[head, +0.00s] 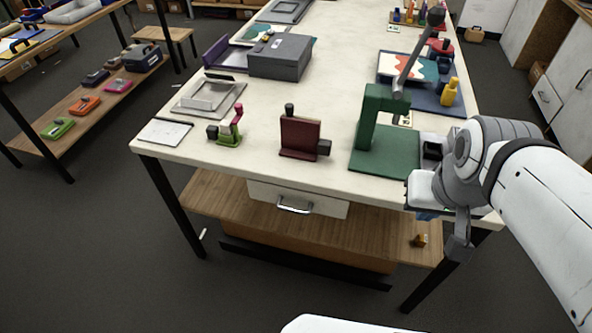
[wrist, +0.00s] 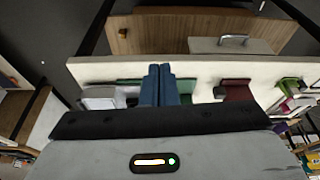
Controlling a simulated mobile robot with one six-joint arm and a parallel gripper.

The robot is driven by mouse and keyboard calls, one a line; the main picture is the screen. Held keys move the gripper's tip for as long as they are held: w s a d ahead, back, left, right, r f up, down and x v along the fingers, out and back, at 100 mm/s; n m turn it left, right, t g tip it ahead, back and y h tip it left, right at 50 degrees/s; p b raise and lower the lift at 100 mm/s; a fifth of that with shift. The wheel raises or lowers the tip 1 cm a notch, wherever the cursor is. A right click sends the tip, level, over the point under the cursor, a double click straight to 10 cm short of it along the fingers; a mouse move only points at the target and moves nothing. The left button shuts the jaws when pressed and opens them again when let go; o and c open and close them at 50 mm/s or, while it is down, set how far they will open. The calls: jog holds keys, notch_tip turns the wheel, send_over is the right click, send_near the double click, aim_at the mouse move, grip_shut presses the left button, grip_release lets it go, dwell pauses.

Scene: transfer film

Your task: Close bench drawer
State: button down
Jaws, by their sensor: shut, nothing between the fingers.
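The bench drawer (head: 268,193) is under the front edge of the workbench (head: 225,160), with a pale front and a metal bar handle (head: 295,209). No clear gap shows around its front; I cannot tell how far out it stands. The wrist view shows the drawer (wrist: 257,47) and its handle (wrist: 233,40) at the top, right of the fingers. My gripper (head: 427,216) is at the bench's front right edge, right of the drawer and apart from it. Its blue fingers (wrist: 160,68) are together and empty; in the head view my wrist mostly hides them.
A green press (head: 385,145) and a dark red block device (head: 300,137) stand near the bench's front edge. A wooden shelf (head: 385,240) lies below the drawer, with a small yellow-brown object (head: 418,241) on it. The floor in front is clear.

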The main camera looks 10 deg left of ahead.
jog(key=w+a+f+n+b, duration=0.3)
jog(key=w+a+f+n, duration=0.7)
jog(key=n, duration=0.8)
jog(key=w+a+f+n+b, duration=0.1)
jog(key=a+f+n, duration=0.6)
jog(key=a+n, duration=0.3)
jog(key=a+f+n+b, duration=0.2)
jog(key=a+f+n, duration=0.4)
jog(key=a+n, duration=0.4)
jog(key=w+f+n+b, duration=0.1)
jog(key=w+f, duration=0.5)
jog(key=f, duration=0.4)
jog(key=shift+w+a+y, duration=0.15)
jog(key=shift+w+y, duration=0.2)
jog(key=shift+y, duration=0.05)
